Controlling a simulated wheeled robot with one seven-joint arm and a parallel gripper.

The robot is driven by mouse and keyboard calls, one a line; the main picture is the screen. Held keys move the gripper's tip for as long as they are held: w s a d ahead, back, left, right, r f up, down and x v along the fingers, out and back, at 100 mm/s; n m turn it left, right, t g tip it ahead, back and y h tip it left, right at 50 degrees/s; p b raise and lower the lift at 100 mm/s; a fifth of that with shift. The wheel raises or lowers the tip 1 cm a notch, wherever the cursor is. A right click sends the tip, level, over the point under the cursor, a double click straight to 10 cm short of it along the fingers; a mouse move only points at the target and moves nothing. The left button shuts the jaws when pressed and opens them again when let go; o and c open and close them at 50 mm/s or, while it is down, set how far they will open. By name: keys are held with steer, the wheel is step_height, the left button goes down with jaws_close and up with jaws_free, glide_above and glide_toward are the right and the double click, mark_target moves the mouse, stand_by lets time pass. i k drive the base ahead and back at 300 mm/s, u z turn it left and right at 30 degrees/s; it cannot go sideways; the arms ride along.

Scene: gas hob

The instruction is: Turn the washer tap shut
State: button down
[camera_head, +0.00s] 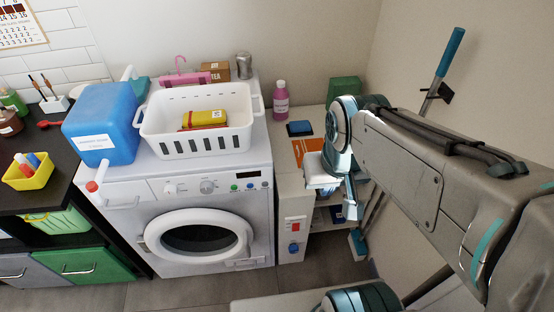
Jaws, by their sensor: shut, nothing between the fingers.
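A small blue tap knob (293,248) sits low on the front of the pale side panel (290,196), just right of the white washer (215,188). I take it for the washer tap; its exact handle angle is too small to tell. My gripper (350,211) points down at the right of the panel, apart from the knob. Its fingers are shut and empty.
A red switch (295,224) is above the knob. A white basket (197,140) and blue container (101,122) stand on the washer. Shelves with several items are behind my gripper. A blue-handled pole (449,54) leans at the right wall. Floor in front of the washer is clear.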

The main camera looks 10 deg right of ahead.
mark_target(293, 248)
steer(key=k, duration=0.5)
steer(key=u, duration=2)
steer(key=i, duration=1.25)
steer(key=z, duration=2.15)
